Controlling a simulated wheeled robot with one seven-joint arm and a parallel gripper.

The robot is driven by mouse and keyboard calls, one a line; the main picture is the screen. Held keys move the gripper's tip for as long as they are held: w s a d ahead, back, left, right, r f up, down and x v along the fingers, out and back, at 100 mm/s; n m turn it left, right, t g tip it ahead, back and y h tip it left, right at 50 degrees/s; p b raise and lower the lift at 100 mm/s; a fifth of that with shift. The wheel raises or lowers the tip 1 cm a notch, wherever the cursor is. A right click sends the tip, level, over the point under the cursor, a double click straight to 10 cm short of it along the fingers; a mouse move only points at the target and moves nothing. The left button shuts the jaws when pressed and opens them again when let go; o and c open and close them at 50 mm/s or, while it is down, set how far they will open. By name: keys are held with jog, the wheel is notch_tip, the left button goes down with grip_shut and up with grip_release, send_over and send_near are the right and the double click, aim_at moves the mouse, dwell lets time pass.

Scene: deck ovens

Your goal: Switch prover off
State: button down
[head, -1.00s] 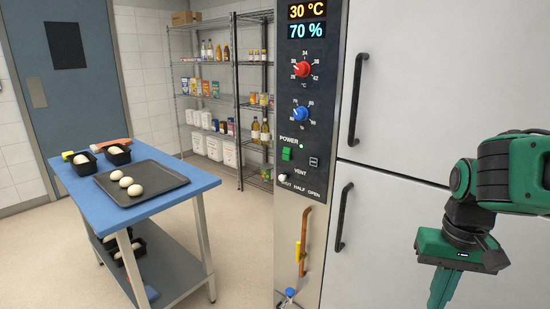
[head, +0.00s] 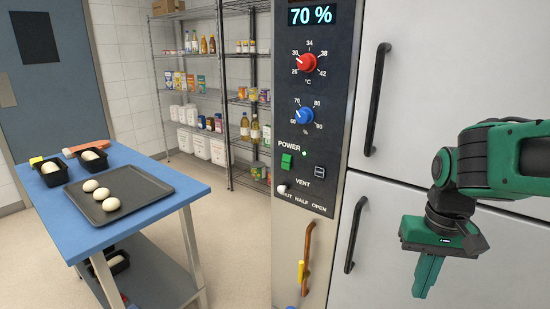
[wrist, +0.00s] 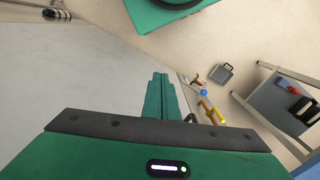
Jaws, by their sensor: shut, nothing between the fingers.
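The prover's control panel (head: 328,150) stands upright in the middle of the head view. Its green power switch (head: 287,161) sits below the word POWER, and a small lamp (head: 304,153) beside it glows pale green. A blue display (head: 311,15) reads 70 %. Below it are a red temperature knob (head: 307,62) and a blue humidity knob (head: 304,115). My gripper (head: 421,291) is shut and empty, pointing down in front of the white doors, right of and below the switch. Its closed fingers (wrist: 159,92) show in the wrist view, where the switch is not seen.
White prover doors (head: 430,90) with black handles (head: 376,100) lie behind my arm. A blue table (head: 190,190) with a dough tray (head: 150,182) stands left. Open floor lies between table and shelves.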

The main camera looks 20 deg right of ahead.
jog(key=shift+w, duration=0.55)
jog(key=shift+a, duration=0.1)
jog(key=w+a+r+n+t, duration=0.25)
jog(key=w+a, duration=0.25)
jog(key=w, duration=0.4)
jog(key=w+a+r+n+t, duration=0.2)
jog(key=w+a+n, duration=0.25)
jog(key=w, duration=0.35)
jog(key=w+a+r+n+t+h, duration=0.1)
jog(key=w+a+r+n, duration=0.1)
jog(key=w+a+r, duration=0.4)
jog(key=w+a+r+n+t+h, duration=0.1)
jog(key=w+a+r+n+t, duration=0.1)
jog(key=w+a+r, duration=0.3)
notch_tip(320, 180, up, 4)
jog(key=shift+w+a+r+n, duration=0.25)
jog(key=shift+w+a+n, duration=0.1)
jog(key=shift+w+n, duration=0.4)
